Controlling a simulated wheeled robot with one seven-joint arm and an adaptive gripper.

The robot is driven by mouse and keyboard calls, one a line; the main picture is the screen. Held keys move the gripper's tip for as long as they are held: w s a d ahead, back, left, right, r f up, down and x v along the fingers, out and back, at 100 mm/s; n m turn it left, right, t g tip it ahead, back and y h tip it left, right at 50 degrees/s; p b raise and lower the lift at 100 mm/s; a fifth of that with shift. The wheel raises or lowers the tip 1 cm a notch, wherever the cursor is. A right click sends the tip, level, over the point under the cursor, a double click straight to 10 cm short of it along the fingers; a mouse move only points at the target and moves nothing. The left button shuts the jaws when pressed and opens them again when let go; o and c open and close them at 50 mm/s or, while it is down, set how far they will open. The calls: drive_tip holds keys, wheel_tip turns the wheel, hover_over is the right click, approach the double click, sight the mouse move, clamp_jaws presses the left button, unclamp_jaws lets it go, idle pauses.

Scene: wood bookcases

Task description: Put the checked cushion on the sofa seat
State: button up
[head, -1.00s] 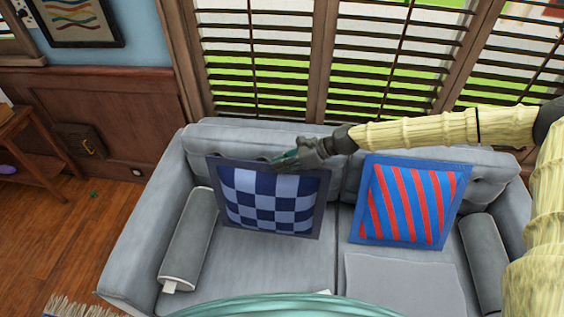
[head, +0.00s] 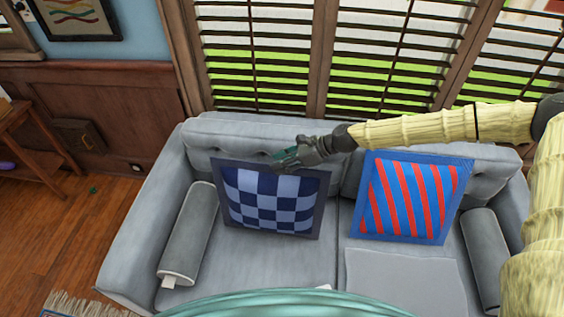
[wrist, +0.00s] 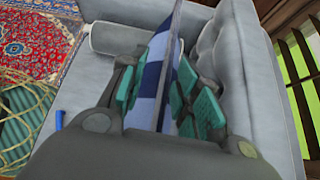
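The checked cushion (head: 268,203), in dark and light blue with a dark border, stands tilted on the left part of the grey sofa's seat (head: 262,266). It leans toward the backrest. My gripper (head: 291,157) is at the cushion's top edge, near its upper right corner. In the wrist view the green-padded fingers of my gripper (wrist: 164,96) are spread on either side of the cushion (wrist: 152,75), which stands between them. Its lower part is hidden there by my gripper.
A red-and-blue striped cushion (head: 408,197) leans on the right seat. Grey bolsters lie by the left arm (head: 188,232) and right arm (head: 482,255). Window blinds (head: 385,60) stand behind the sofa. A patterned rug (wrist: 38,45) shows in the wrist view.

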drive_tip(key=v, duration=1.2)
idle(0.3)
idle(0.8)
drive_tip(key=s+a+f+n+g+h, duration=0.15)
drive_tip(key=s+a+f+n, duration=0.25)
drive_tip(key=s+f, duration=0.6)
drive_tip(key=s+a+f+n+g+h, duration=0.1)
drive_tip(key=s+a+f+n+h, duration=0.25)
drive_tip(key=s+f, duration=0.65)
drive_tip(key=s+d+f+n+h+b, duration=0.1)
drive_tip(key=s+d+f+n, duration=0.2)
drive_tip(key=s, duration=0.3)
drive_tip(key=s+d+f+n+h, duration=0.1)
drive_tip(key=s+d+f+n, duration=0.15)
drive_tip(key=s, duration=0.25)
drive_tip(key=s+d+n+h, duration=0.4)
drive_tip(key=s+d+n, duration=0.3)
drive_tip(key=d, duration=0.3)
drive_tip(key=shift+s+d+f+n+t+b, duration=0.3)
drive_tip(key=shift+t+b, duration=0.05)
